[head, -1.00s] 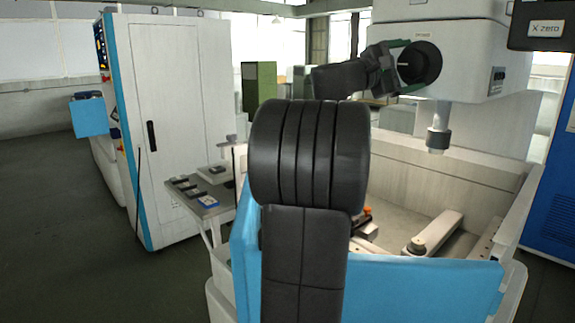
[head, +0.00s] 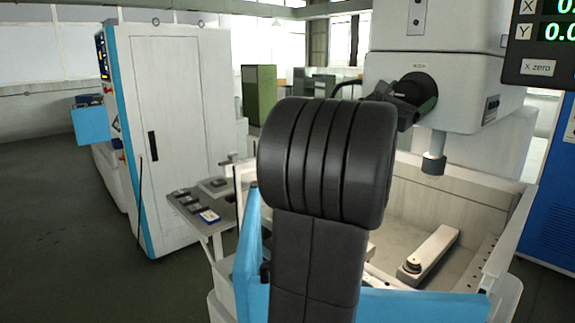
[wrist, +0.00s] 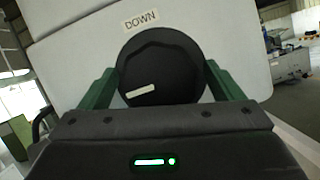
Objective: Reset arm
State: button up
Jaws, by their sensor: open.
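The task names only my arm. My gripper (wrist: 160,75) is open in the wrist view, with one green finger on each side of a round black knob (wrist: 175,52). The knob has a white pointer mark towards its lower left, and a DOWN label sits above it. No contact between fingers and knob can be made out. In the head view my gripper (head: 413,97) is low in front of the same knob (head: 416,84), partly hidden by my dark arm, which fills the middle of the picture.
The knob is on the pale machine head (head: 455,75), above a tank with a blue front panel (head: 420,305). A readout display (head: 545,40) hangs at the upper right. A side table (head: 215,217) with small blocks and a white cabinet (head: 175,120) stand to the left.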

jog(key=b+v, duration=0.4)
jog(key=v, duration=0.9)
jog(key=shift+s+a+b, duration=0.2)
jog(key=shift+b, duration=0.2)
